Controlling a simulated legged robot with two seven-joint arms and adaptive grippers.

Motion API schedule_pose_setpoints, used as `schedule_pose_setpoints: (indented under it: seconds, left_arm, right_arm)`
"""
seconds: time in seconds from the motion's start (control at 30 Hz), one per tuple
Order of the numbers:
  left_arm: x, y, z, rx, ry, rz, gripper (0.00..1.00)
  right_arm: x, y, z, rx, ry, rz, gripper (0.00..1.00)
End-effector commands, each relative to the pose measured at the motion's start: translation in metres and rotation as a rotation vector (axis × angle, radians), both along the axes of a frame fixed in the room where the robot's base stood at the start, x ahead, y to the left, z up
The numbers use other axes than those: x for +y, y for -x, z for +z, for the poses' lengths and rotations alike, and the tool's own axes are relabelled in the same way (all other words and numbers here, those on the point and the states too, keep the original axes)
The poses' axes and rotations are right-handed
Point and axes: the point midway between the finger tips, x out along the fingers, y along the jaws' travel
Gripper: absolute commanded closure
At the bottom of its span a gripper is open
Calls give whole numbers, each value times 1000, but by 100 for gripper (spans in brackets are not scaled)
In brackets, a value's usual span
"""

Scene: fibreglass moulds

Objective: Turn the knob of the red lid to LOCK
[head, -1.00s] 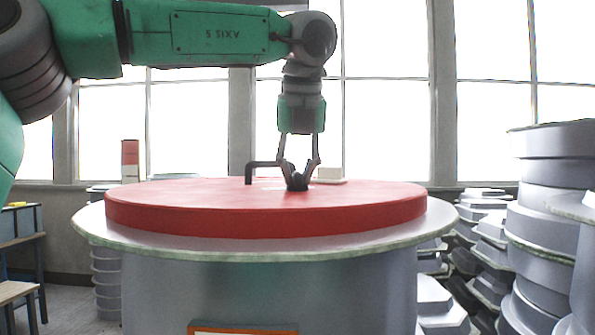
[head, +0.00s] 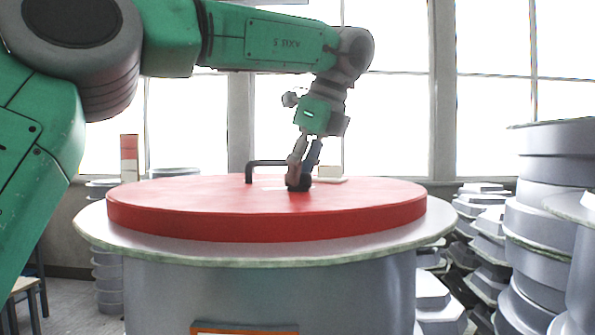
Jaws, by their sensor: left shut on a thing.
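The red lid (head: 230,208) is a round disc lying flat on a large grey drum with a pale flange (head: 110,232). A small dark knob (head: 299,185) stands near the middle of the lid. My left gripper (head: 300,177) comes down on it from above, tilted, with its fingers closed around the knob. The fingers hide part of the knob, and no LOCK mark can be read from here. My right gripper is out of view.
A dark bar handle (head: 262,163) rises from the lid just left of the gripper. A pale block (head: 329,172) lies behind it to the right. Stacks of grey moulds (head: 540,220) crowd the right side. An orange-edged label (head: 245,328) is on the drum's front.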

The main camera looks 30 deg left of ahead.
Motion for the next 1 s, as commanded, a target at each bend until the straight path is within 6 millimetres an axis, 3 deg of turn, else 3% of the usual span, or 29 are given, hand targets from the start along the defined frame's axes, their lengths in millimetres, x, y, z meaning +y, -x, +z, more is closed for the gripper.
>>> schedule_pose_setpoints:
  seconds: [0.4, 0.9, 0.93, 0.97, 1.0]
  left_arm:
    - [-1, -2, -4, 3, 2, 155, 100]
    - [-1, -2, -3, 2, 2, 170, 100]
    - [-1, -2, -3, 2, 2, 170, 77]
    - [-1, -2, -3, 2, 2, 170, 67]
    - [-1, -2, -3, 2, 1, 170, 67]
  right_arm:
    - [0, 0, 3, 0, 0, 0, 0]
    - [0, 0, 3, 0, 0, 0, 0]
    - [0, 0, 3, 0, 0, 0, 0]
    - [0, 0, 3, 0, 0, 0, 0]
    - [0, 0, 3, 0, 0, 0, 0]
